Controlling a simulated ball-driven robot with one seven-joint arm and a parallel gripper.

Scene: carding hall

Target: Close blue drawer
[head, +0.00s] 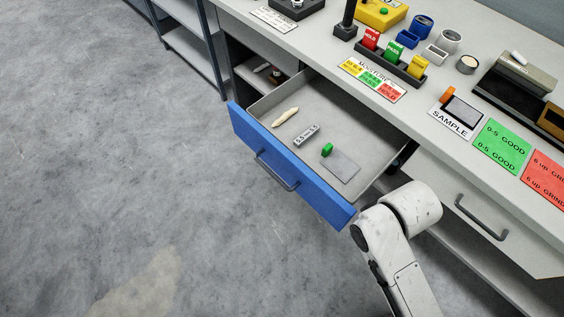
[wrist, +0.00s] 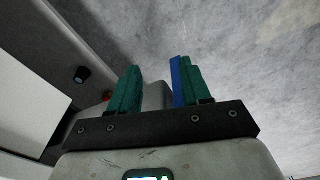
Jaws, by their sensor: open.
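The blue drawer (head: 290,165) is pulled well out from the bench in the head view. Its blue front has a dark bar handle (head: 275,170), and its grey tray shows from above. In the tray lie a beige spindle-shaped piece (head: 285,117), a small grey labelled block (head: 306,135) and a grey plate (head: 340,166) with a green knob. My gripper (wrist: 157,68) is open, with two teal fingers in the wrist view. A blue strip (wrist: 178,82), seemingly the drawer front's edge, shows beside the right finger; contact cannot be told. The head view does not show my fingers.
A white drawer (head: 485,210) with a dark handle sits to the right, under the bench top. The bench top holds coloured blocks in a rack (head: 390,62), a sample card (head: 452,122) and a green card (head: 502,146). Open grey floor (head: 120,150) lies left of the drawer.

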